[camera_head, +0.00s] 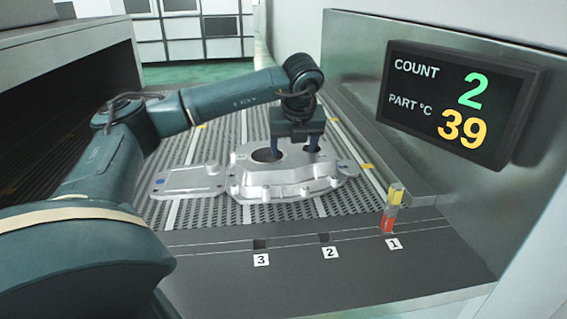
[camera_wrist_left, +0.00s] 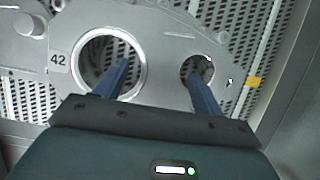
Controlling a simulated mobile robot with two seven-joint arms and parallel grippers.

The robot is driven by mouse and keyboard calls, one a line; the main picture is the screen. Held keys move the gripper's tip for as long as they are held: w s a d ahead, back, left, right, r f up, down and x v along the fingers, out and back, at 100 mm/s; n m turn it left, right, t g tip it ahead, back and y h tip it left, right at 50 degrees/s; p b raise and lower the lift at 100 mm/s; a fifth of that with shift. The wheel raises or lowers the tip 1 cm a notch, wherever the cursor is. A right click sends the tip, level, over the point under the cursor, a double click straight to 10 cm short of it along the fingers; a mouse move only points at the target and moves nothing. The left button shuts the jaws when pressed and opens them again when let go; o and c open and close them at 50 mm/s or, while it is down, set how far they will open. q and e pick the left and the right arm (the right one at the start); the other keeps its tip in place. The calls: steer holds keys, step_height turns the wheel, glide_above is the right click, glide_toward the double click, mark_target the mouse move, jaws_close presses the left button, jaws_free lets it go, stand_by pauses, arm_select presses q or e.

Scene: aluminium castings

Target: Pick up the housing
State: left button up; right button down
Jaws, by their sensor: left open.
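The housing (camera_head: 290,182), a grey aluminium casting with a large round bore and a smaller hole, lies on the perforated conveyor. It also shows in the left wrist view (camera_wrist_left: 165,45), with a "42" label beside the bore. My left gripper (camera_head: 294,150) is open, pointing down at the housing's top. In the left wrist view my left gripper (camera_wrist_left: 157,62) has one blue finger over the large bore and the other over the smaller hole. I cannot tell how deep the fingertips reach. My right gripper is not in view.
A flat casting (camera_head: 187,181) lies left of the housing. The front ledge has slots numbered 1, 2 and 3; a red and yellow marker (camera_head: 391,210) stands at slot 1. A display (camera_head: 455,103) on the right wall reads count 2, part 39 °C.

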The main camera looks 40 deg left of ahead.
arm_select(q)
steer(key=shift+c, duration=0.2)
jaws_close()
stand_by(0.6)
steer(key=shift+w+r, duration=0.15)
stand_by(0.3)
